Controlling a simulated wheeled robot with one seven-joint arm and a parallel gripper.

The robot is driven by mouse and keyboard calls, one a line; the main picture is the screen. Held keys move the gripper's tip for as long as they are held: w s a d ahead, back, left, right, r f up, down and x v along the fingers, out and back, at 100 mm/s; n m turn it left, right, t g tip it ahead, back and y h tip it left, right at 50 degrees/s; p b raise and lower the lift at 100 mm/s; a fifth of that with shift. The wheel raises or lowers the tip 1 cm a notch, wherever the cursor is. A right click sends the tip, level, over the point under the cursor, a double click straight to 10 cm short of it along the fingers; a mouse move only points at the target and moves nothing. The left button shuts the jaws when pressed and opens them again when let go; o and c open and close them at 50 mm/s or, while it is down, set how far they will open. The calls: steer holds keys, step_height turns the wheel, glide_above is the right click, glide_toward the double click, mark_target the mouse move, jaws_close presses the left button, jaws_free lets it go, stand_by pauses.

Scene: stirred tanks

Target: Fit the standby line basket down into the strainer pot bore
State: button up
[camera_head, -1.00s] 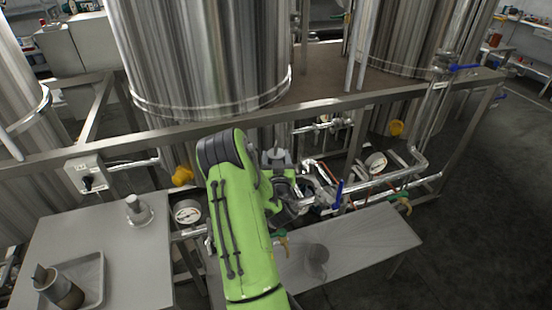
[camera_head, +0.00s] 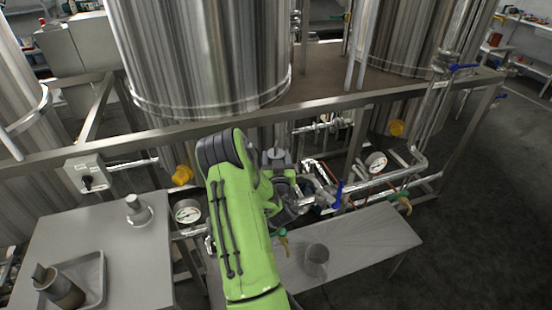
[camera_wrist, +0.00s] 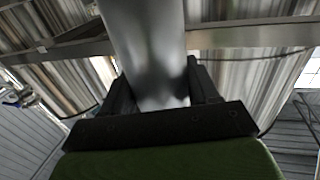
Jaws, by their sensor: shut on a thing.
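In the wrist view, a smooth grey metal cylinder (camera_wrist: 148,45) stands between the dark jaws of my gripper (camera_wrist: 162,88). It looks like the standby line basket, though no mesh shows. My gripper is shut on it. In the head view, my gripper (camera_head: 285,185) is largely hidden behind my green arm, low among the pipework. A grey round piece with a short stem (camera_head: 277,155) shows just beyond it; I cannot tell whether this is part of the basket. The strainer pot bore cannot be made out, and whether the basket touches it is hidden.
A steel rail (camera_head: 230,118) crosses in front of the tanks. Gauges (camera_head: 187,211), pipes and a blue valve handle (camera_head: 337,192) crowd the area. A left bench (camera_head: 110,260) carries a knobbed piece (camera_head: 138,209) and a tray (camera_head: 98,273). A cup-like shape (camera_head: 316,261) shows on the right bench (camera_head: 375,235).

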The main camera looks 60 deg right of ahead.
steer(key=shift+f+b, duration=3.85)
steer(key=shift+f, duration=0.35)
steer(key=shift+r+p, duration=3.9)
steer(key=shift+r, duration=0.1)
steer(key=shift+f, duration=0.15)
steer(key=shift+f+b, duration=0.35)
steer(key=shift+b, duration=0.1)
steer(key=shift+f+b, duration=1.3)
steer(key=shift+f, duration=0.05)
